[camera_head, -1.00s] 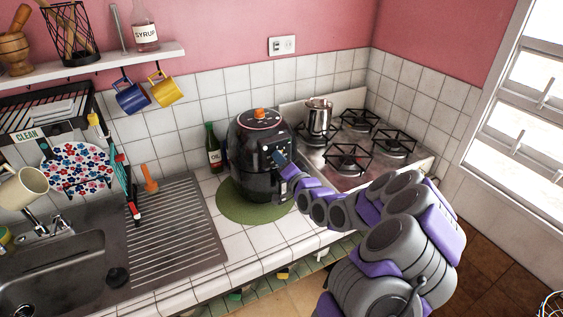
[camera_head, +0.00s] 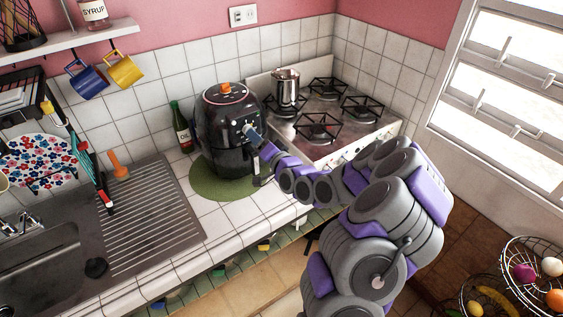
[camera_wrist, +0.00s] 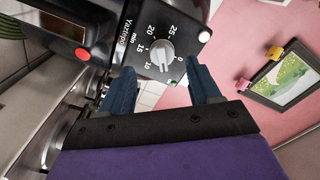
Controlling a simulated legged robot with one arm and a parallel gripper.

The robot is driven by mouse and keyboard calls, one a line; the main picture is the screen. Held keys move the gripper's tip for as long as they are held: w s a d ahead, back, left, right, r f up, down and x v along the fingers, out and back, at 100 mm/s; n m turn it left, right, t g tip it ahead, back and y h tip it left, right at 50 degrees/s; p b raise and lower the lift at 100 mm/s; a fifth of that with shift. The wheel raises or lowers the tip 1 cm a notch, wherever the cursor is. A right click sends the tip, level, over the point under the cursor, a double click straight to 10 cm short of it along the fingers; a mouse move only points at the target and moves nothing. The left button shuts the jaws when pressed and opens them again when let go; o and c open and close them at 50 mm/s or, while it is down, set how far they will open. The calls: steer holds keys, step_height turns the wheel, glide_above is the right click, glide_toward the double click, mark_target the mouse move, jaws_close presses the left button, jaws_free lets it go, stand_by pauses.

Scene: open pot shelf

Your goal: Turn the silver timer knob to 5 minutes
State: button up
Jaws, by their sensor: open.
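The silver timer knob (camera_wrist: 163,57) is on the black front panel of the air fryer (camera_head: 226,132). In the wrist view the dial around it reads "min" with marks such as 10, 15, 20, 25 and 0. My gripper (camera_wrist: 158,85) has its two blue fingers apart, with the knob ahead of the gap between them. The fingers appear apart from the knob, with nothing between them. In the head view my gripper (camera_head: 255,137) is close to the fryer's front, and the knob is hard to make out there.
The fryer stands on a round green mat (camera_head: 207,188) on the white tiled counter. A dark bottle (camera_head: 181,130) stands to its left. A stove with a metal pot (camera_head: 286,88) is to its right. The sink drainboard (camera_head: 150,215) is at left.

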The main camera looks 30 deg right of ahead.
steer(key=s+p, duration=0.6)
steer(key=s, duration=0.2)
steer(key=shift+d, duration=0.45)
steer(key=shift+s+a+f+p, duration=0.1)
steer(key=shift+s+p, duration=1.2)
steer(key=shift+p, duration=0.7)
steer(key=shift+s+a+p, duration=0.1)
steer(key=shift+s+p, duration=1.2)
steer(key=shift+p, duration=0.7)
